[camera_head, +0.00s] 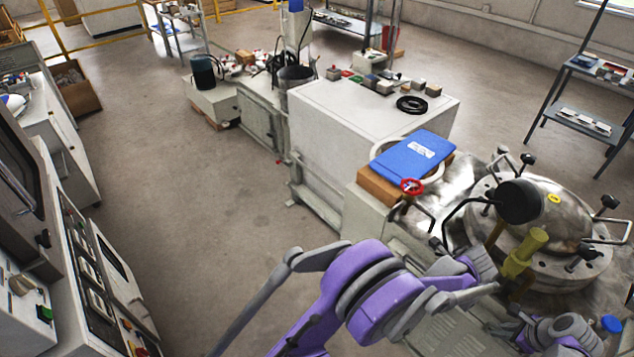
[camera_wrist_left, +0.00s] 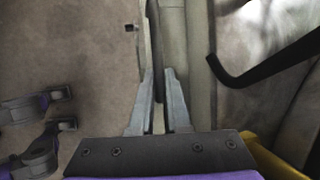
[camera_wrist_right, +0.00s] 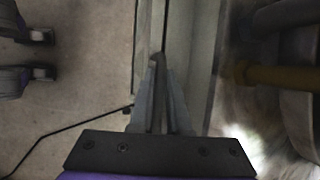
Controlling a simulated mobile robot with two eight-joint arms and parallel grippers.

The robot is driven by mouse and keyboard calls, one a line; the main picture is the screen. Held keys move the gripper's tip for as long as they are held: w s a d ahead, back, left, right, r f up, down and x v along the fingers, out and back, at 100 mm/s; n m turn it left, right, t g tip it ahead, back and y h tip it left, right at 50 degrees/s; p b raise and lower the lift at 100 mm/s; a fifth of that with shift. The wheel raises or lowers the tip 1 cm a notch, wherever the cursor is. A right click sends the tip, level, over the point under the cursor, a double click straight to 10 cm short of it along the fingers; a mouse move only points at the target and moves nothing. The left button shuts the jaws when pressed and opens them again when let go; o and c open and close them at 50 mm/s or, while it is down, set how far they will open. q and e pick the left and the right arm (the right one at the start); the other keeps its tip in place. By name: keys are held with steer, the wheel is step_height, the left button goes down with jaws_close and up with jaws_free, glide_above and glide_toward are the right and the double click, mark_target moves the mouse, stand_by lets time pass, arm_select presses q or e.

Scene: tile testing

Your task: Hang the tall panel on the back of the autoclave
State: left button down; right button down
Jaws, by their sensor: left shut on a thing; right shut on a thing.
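The tall panel (camera_head: 432,329) is a pale grey-green sheet with slots, partly hidden behind my left arm. It stands close along the side of the autoclave (camera_head: 560,215), a steel vessel with a domed lid. My left gripper (camera_wrist_left: 158,112) is shut on the panel's thin edge in the left wrist view. My right gripper (camera_wrist_right: 160,95) is shut on the same panel's edge in the right wrist view. In the head view the right gripper (camera_head: 497,323) is low at the right, and the left fingertips are hidden. Whether the panel touches the autoclave cannot be told.
A yellow handle (camera_head: 525,250) and a black bent rod (camera_wrist_left: 265,65) stick out near the grippers. A white cabinet (camera_head: 340,120) stands farther back. The floor at left is clear.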

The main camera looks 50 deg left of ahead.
arm_select(q)
steer(key=shift+f, duration=0.65)
arm_select(e)
steer(key=shift+f, duration=0.6)
arm_select(q)
steer(key=c, duration=1)
jaws_free()
arm_select(e)
steer(key=c, duration=1)
jaws_free()
arm_select(q)
steer(key=shift+o, duration=0.2)
arm_select(e)
steer(key=shift+o, duration=0.2)
arm_select(q)
steer(key=shift+r, duration=0.15)
arm_select(e)
steer(key=shift+r, duration=0.1)
arm_select(q)
steer(key=v, duration=0.6)
arm_select(e)
steer(key=v, duration=0.6)
steer(key=shift+d, duration=0.2)
arm_select(q)
steer(key=shift+s+d, duration=0.1)
steer(key=shift+d, duration=0.05)
arm_select(e)
steer(key=shift+s+r, duration=0.1)
